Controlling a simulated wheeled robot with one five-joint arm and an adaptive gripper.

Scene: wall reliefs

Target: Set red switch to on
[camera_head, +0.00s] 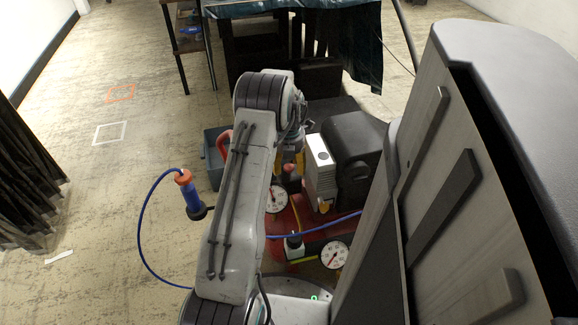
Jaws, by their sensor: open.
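A red machine with a rounded body (287,222) stands on the floor beside my arm. A small red part (288,168) sticks up from it; I cannot tell whether this is the red switch or how it is set. My gripper (290,162) hangs just above this part, with its yellowish fingertips apart. My arm link and wrist hide much of it. Whether the fingers touch the red part is too small to tell.
A blue hose (140,230) loops to a blue handle (190,195) on the left. A grey cabinet (470,200) blocks the right.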

